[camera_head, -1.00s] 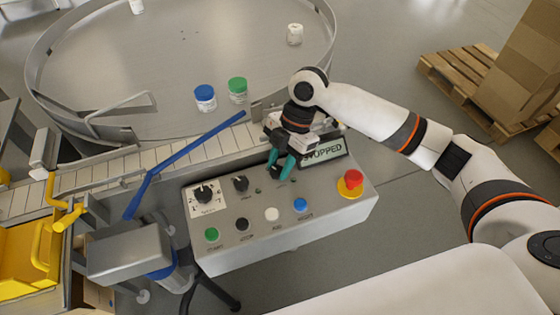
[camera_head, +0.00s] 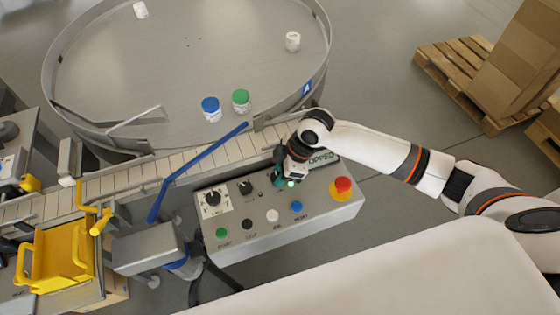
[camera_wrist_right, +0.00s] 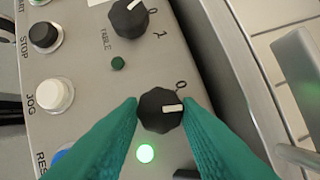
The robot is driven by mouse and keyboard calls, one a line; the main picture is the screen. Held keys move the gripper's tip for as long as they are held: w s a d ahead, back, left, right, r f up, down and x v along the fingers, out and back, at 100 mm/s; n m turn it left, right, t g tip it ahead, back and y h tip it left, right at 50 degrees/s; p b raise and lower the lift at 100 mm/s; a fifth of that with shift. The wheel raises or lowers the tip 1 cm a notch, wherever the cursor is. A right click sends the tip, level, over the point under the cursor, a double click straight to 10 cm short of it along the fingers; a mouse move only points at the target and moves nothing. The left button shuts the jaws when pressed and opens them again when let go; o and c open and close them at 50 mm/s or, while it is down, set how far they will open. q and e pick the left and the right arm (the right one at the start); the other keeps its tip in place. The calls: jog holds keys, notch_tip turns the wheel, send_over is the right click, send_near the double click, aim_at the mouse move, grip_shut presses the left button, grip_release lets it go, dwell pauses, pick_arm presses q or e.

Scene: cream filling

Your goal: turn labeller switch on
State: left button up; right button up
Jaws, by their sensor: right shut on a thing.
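The control panel (camera_head: 262,204) stands in front of the conveyor. My right gripper (camera_head: 279,179) is over its back part. In the right wrist view, its teal fingers (camera_wrist_right: 161,113) are shut on a black rotary switch (camera_wrist_right: 158,104), one finger on each side. The switch's white mark points right, turned past the printed 0. Its name label and 1 are hidden. A green lamp (camera_wrist_right: 146,153) beside it glows; it also shows in the head view (camera_head: 291,184). The gripper hides the switch in the head view. My left gripper is not in view.
Another black switch (camera_wrist_right: 129,18) with an unlit green lamp (camera_wrist_right: 118,63) is nearby. Coloured buttons line the panel's front, with a red emergency stop (camera_head: 342,186) at right. The display (camera_head: 322,158) is partly covered. The turntable (camera_head: 190,70) holds several containers.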

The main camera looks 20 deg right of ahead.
jog(key=m+p, duration=0.1)
jog(key=m+t+p, duration=0.1)
jog(key=m+p, duration=0.1)
jog(key=shift+s+r, duration=0.1)
jog(key=shift+r, duration=0.1)
pick_arm(q)
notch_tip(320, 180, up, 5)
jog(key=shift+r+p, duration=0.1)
jog(key=shift+p, duration=0.5)
pick_arm(e)
jog(key=shift+f+m+t, duration=0.1)
jog(key=shift+m+t, duration=0.2)
jog(key=shift+m, duration=0.1)
jog(key=shift+h, duration=0.3)
jog(key=o, duration=1)
jog(key=shift+f, duration=0.1)
jog(key=shift+c, duration=0.2)
pick_arm(q)
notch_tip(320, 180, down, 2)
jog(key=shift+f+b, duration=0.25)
jog(key=shift+b, duration=1)
pick_arm(e)
jog(key=v, duration=1.2)
